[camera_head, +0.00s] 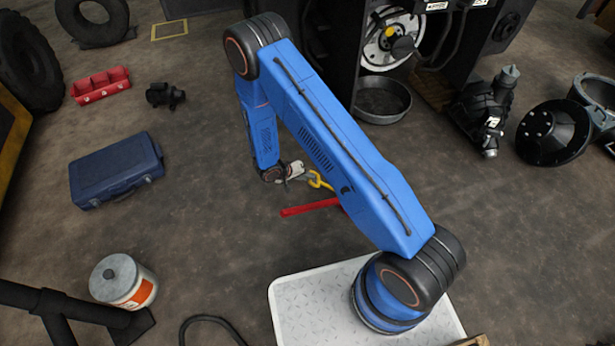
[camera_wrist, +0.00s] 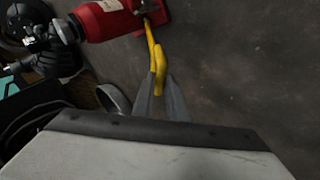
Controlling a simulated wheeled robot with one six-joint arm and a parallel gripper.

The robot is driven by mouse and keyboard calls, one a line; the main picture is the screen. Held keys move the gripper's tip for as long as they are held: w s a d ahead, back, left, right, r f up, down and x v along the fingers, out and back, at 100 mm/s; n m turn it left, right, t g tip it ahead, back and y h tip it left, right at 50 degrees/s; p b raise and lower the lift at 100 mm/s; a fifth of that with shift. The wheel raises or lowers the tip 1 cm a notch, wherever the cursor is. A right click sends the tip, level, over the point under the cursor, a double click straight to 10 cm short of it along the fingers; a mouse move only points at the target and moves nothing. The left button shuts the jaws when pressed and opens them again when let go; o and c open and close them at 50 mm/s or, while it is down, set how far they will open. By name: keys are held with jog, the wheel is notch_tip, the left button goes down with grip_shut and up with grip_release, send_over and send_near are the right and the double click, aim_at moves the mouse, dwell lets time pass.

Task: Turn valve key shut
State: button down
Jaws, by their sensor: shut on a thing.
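The valve key is a yellow bar (camera_wrist: 156,53) in the wrist view, running from a red body down between my fingers. The red body (camera_wrist: 108,19) lies at the top of the wrist view. In the head view the yellow key (camera_head: 319,181) shows just right of my gripper (camera_head: 303,176). A red bar (camera_head: 309,208) lies close by, and my arm hides whatever is behind it. In the wrist view my gripper (camera_wrist: 160,85) has its two grey fingers shut on the yellow key.
A blue toolbox (camera_head: 117,170) and a paint can (camera_head: 124,282) stand to the left. A grey pan (camera_head: 382,99) sits at the forklift frame. Black machine parts (camera_head: 552,133) lie at the right. The floor left of my gripper is mostly clear.

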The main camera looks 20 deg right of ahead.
dwell(0.4)
jog(key=c, duration=1.8)
grip_release()
jog(key=shift+o, duration=0.2)
jog(key=shift+a+r, duration=0.1)
jog(key=shift+a, duration=0.05)
jog(key=v, duration=1.7)
jog(key=shift+s+a, duration=0.1)
jog(key=shift+s, duration=0.05)
notch_tip(320, 180, up, 15)
